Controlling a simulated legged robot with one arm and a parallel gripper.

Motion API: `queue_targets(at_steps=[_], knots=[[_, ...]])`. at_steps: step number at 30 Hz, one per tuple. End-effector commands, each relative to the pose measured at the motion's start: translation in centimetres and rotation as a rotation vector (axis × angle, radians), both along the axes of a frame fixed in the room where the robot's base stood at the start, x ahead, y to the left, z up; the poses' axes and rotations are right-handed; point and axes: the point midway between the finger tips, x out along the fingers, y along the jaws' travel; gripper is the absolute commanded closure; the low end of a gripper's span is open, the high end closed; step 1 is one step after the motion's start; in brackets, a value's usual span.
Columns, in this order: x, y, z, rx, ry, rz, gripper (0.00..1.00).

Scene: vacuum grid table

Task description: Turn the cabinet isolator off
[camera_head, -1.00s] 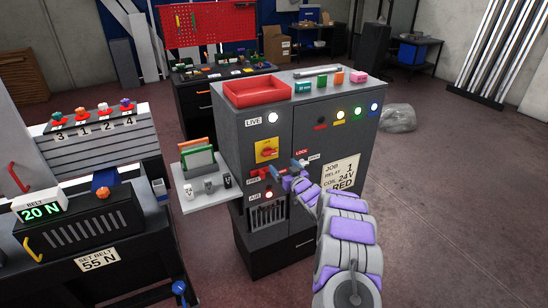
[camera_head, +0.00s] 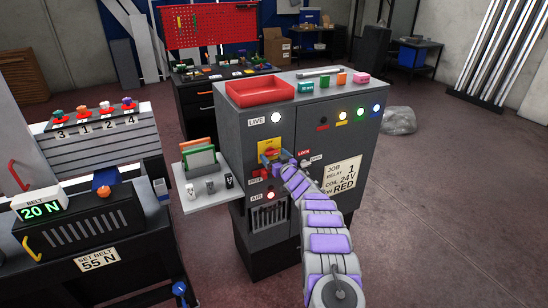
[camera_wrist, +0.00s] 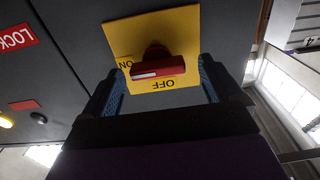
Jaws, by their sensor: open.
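The cabinet isolator is a red rotary handle (camera_wrist: 158,68) on a yellow plate (camera_head: 264,144) on the cabinet's front. In the wrist view, upside down, ON is at the plate's left and OFF at its bottom. The handle's white mark lies at its left end, towards ON. My gripper (camera_head: 271,157) is at the plate. Its blue-padded fingers (camera_wrist: 163,74) are open on either side of the handle, with gaps visible. In the head view my gripper hides much of the handle. The LIVE lamp (camera_head: 276,117) above glows white.
The grey cabinet (camera_head: 312,110) carries a red tray (camera_head: 260,92) and small coloured blocks on top. A LOCK label (camera_head: 304,153) is right of the isolator. A side shelf (camera_head: 205,198) with cards and small parts juts out left. The floor at right is mostly clear.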

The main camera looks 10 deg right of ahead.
Motion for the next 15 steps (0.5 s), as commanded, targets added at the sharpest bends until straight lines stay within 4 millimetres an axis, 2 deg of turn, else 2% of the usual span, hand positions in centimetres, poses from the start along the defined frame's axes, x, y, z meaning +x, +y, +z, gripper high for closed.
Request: queue_targets(at_steps=[15], knots=[[0.59,0.07,0.17,0.003,-0.002,-0.004,0.08]])
